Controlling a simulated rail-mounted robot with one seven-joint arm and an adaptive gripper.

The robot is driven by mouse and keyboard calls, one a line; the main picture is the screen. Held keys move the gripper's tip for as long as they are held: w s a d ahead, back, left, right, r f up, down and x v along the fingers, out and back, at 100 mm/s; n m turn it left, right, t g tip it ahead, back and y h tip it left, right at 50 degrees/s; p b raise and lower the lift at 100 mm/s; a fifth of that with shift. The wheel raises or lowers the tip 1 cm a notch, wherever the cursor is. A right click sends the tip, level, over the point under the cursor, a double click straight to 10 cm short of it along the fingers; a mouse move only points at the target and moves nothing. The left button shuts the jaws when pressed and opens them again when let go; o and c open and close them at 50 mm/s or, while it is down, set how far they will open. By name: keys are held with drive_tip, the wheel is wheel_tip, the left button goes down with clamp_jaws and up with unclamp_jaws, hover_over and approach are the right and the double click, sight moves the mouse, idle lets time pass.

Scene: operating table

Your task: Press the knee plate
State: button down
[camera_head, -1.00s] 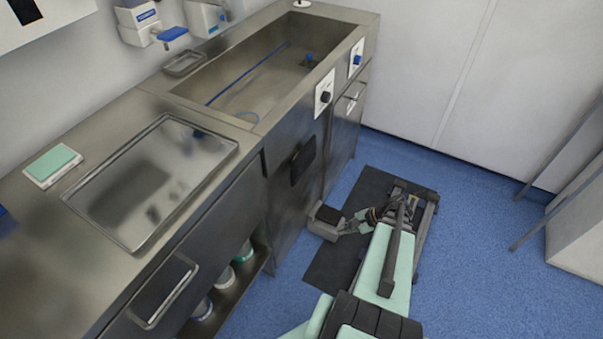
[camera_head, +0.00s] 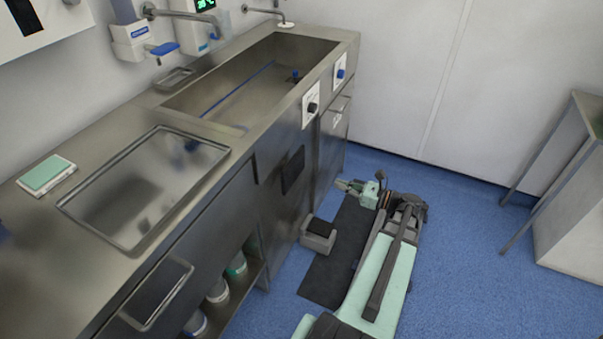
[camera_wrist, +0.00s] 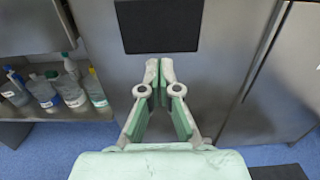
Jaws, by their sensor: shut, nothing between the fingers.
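The knee plate (camera_head: 293,170) is a dark rectangular panel on the steel front of the sink cabinet. In the wrist view the knee plate (camera_wrist: 159,25) fills the top centre, upright and facing me. My gripper (camera_head: 340,184) is shut and empty, to the right of the plate in the head view and pointing toward the cabinet. In the wrist view the fingertips of my gripper (camera_wrist: 160,68) come together just below the plate's lower edge in the picture. A gap shows between gripper and cabinet front in the head view.
A grey foot pedal (camera_head: 319,234) stands on the dark floor mat (camera_head: 327,272) below. Several bottles (camera_wrist: 68,85) stand on an open shelf at the left. The sink (camera_head: 250,85) and a steel tray (camera_head: 143,188) are above on the counter.

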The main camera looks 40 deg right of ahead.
sight(295, 169)
drive_tip(key=x, duration=1.4)
idle(0.4)
